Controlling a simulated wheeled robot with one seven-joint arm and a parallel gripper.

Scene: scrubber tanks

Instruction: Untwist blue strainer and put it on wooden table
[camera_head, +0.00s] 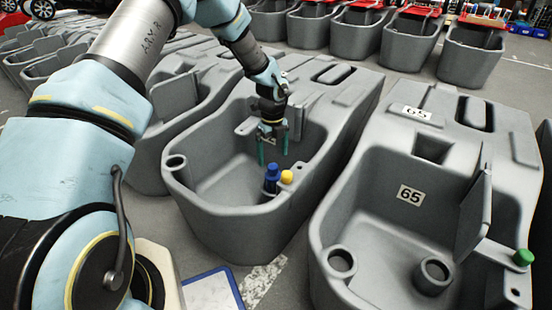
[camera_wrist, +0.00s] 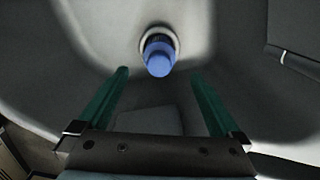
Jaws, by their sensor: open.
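The blue strainer (camera_head: 272,174) stands upright inside the grey tank (camera_head: 220,205) in the middle of the head view, near the tank's front wall. In the wrist view the blue strainer (camera_wrist: 159,56) sits in a pale round fitting, ahead of the fingers and midway between them. My gripper (camera_head: 272,150) hangs over the tank with its green fingers pointing down, spread apart and empty. In the wrist view my gripper (camera_wrist: 160,85) shows both fingers apart, not touching the strainer. I cannot make out a wooden table in either view.
A yellow cap (camera_head: 287,176) is right beside the strainer. A second grey tank (camera_head: 375,160) marked 65 stands at the right, with a green cap (camera_head: 523,257) at its edge. A blue-edged white panel (camera_head: 212,290) lies at the bottom. More tanks line the back.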

